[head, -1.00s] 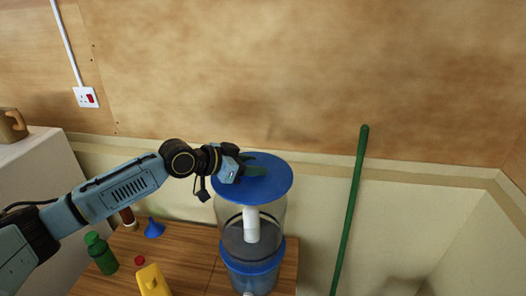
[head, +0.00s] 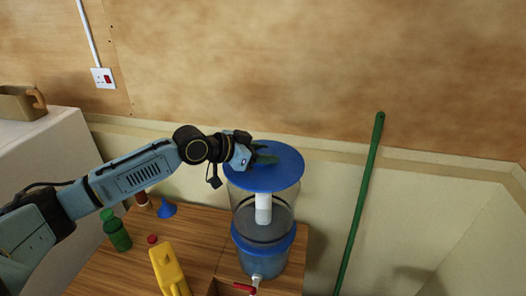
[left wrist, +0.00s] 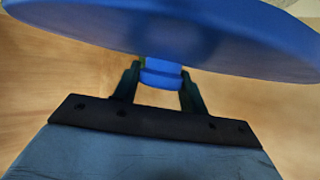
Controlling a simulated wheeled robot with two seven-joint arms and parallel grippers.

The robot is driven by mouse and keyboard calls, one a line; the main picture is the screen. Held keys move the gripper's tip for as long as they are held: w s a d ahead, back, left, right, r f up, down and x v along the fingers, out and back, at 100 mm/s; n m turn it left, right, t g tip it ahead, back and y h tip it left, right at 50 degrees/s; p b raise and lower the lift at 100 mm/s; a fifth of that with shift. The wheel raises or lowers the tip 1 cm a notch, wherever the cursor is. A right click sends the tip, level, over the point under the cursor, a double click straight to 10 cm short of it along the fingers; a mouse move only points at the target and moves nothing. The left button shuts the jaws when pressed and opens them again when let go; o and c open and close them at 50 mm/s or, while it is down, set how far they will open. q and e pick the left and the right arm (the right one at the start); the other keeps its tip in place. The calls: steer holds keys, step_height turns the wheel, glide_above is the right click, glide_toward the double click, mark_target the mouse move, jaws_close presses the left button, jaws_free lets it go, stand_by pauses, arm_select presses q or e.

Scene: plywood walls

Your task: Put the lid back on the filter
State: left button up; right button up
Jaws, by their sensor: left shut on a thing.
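The blue round lid (head: 284,177) is over the top of the filter (head: 277,215), which has a clear upper part with a white candle inside and a blue lower part. My left gripper (head: 262,154) is shut on the lid's knob. In the left wrist view, the knob (left wrist: 161,75) sits between the fingers of my left gripper (left wrist: 160,82), and the lid (left wrist: 240,45) spans the top of the picture. The lid looks about level and roughly centred. I cannot tell whether it touches the rim. My right gripper is not in view.
The filter stands on a wooden table (head: 205,235) with a red-handled tap (head: 250,288) at its front. A yellow container (head: 169,270), green bottle (head: 117,232) and blue funnel (head: 167,210) stand left. A green pole (head: 362,200) leans on the wall at right.

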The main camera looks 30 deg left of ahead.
mark_target(233, 172)
arm_select(q)
steer(key=shift+f+b, duration=0.5)
steer(key=shift+f, duration=0.4)
steer(key=shift+f+b, duration=1.25)
steer(key=shift+f, duration=0.8)
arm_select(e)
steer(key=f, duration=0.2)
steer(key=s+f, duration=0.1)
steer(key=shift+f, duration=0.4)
arm_select(q)
steer(key=shift+f, duration=0.25)
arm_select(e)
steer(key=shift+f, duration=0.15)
arm_select(q)
steer(key=o, duration=1.1)
steer(key=shift+s, duration=0.1)
steer(key=b+v, duration=0.2)
steer(key=v, duration=0.9)
steer(key=shift+f, duration=0.1)
steer(key=shift+b+v, duration=0.35)
steer(key=shift+v, duration=0.75)
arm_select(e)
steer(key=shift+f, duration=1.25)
